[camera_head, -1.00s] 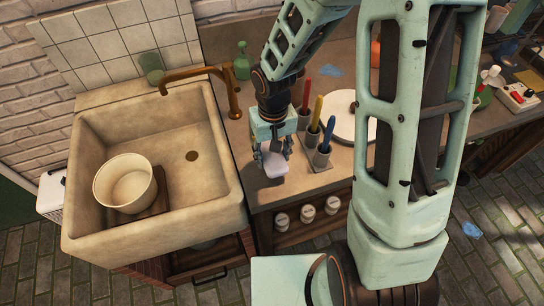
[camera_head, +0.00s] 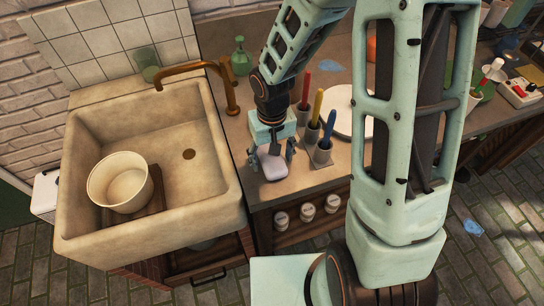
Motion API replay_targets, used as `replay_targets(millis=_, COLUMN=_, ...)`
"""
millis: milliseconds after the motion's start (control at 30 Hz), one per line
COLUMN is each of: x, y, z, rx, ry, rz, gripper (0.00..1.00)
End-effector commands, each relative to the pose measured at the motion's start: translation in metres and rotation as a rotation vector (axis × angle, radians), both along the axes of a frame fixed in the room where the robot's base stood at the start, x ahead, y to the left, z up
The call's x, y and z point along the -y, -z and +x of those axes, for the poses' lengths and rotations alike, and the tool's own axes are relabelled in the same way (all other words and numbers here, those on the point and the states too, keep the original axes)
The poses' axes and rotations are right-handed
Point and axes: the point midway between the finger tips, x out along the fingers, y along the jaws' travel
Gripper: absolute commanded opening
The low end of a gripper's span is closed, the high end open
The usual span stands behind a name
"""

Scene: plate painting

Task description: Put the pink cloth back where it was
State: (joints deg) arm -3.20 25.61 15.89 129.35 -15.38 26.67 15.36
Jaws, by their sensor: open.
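The pink cloth (camera_head: 274,168), a small pale pink pad, lies on the counter (camera_head: 262,190) near its front edge, just right of the sink. My gripper (camera_head: 273,157) is directly above and behind it, pointing down. Its fingers are spread apart, one on each side of the cloth, with visible gaps. The gripper hides part of the counter behind the cloth.
A holder with red, yellow and blue-handled tools (camera_head: 323,152) stands close to the right of my gripper. A white plate (camera_head: 343,102) is behind it. The stone sink (camera_head: 200,205) with a brass tap (camera_head: 231,88) and a cream bowl (camera_head: 121,183) is left.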

Motion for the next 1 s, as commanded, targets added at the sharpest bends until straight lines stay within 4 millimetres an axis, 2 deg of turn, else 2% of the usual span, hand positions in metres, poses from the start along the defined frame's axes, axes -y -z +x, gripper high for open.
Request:
replay_targets(millis=167, x=0.0, y=-0.008, z=0.001, rx=0.002, ry=0.0, rz=0.001, gripper=0.62)
replay_targets(millis=233, x=0.0, y=-0.017, z=0.001, rx=0.004, ry=0.002, rz=0.0, gripper=0.62)
replay_targets(millis=500, x=0.0, y=-0.073, z=0.002, rx=0.006, ry=0.002, rz=0.001, gripper=0.62)
replay_targets(millis=700, x=0.0, y=-0.107, z=0.001, rx=0.004, ry=0.001, rz=-0.001, gripper=0.62)
replay_targets(millis=833, x=0.0, y=-0.119, z=0.001, rx=0.003, ry=0.0, rz=0.0, gripper=0.62)
replay_targets(millis=1000, x=0.0, y=-0.123, z=0.0, rx=-0.001, ry=-0.001, rz=0.0, gripper=0.62)
